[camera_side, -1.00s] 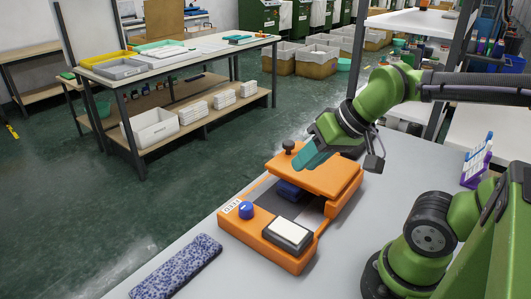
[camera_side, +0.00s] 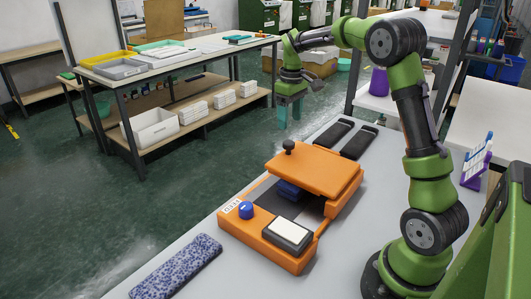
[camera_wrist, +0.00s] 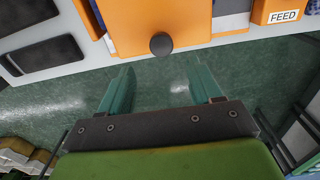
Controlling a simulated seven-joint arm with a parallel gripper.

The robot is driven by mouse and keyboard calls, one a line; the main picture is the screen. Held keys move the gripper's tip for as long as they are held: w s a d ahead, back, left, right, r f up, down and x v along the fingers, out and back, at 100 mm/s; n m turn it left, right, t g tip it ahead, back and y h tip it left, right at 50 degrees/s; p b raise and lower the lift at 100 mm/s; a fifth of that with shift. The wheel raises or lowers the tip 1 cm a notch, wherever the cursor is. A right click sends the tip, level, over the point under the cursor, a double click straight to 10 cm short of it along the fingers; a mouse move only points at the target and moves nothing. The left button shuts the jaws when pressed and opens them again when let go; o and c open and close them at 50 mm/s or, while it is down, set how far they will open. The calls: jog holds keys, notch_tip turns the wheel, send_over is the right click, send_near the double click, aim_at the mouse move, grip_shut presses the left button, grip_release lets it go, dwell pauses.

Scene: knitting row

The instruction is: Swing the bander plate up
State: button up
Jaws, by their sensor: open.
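The orange bander (camera_side: 262,250) stands on the grey table. Its orange plate (camera_side: 318,172) lies over the rear part, with a gap in front where a dark blue bundle (camera_side: 289,190) shows. A black knob (camera_side: 289,147) stands on the plate's left edge; the plate (camera_wrist: 190,24) and knob (camera_wrist: 161,44) also show in the wrist view. My gripper (camera_side: 289,108) is open and empty, fingers pointing down, beyond the bander and clear of it. In the wrist view my gripper (camera_wrist: 160,78) has its teal fingers apart with only floor between them, the knob just ahead of them.
A blue button (camera_side: 246,210) and a white-topped pad (camera_side: 289,234) are on the bander's front. Two black slabs (camera_side: 358,142) lie behind it. A speckled blue strip (camera_side: 177,268) lies at front left. A purple holder (camera_side: 477,163) stands at right.

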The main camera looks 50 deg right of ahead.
aim_at(292, 144)
notch_tip(292, 144, down, 10)
jog(key=shift+a+f, duration=0.1)
dwell(0.4)
jog(key=shift+c, duration=0.5)
jog(key=c, duration=0.8)
jog(key=shift+o, duration=0.2)
jog(key=shift+s+r+t, duration=0.35)
jog(key=shift+r+t, duration=0.05)
jog(key=shift+r, duration=0.35)
jog(key=shift+s+r+t, duration=0.3)
jog(key=shift+r+t, duration=0.1)
jog(key=shift+r, duration=0.45)
jog(key=shift+s+r+t, duration=0.4)
jog(key=shift+r, duration=0.3)
jog(key=shift+s+r+t, duration=0.35)
jog(key=shift+r+t, duration=0.05)
jog(key=shift+r, duration=0.25)
jog(key=shift+s+r+t, duration=0.4)
jog(key=shift+s+r, duration=0.05)
jog(key=shift+r, duration=0.3)
jog(key=shift+s+r+t, duration=0.4)
jog(key=shift+s+r, duration=0.05)
jog(key=shift+r, duration=0.3)
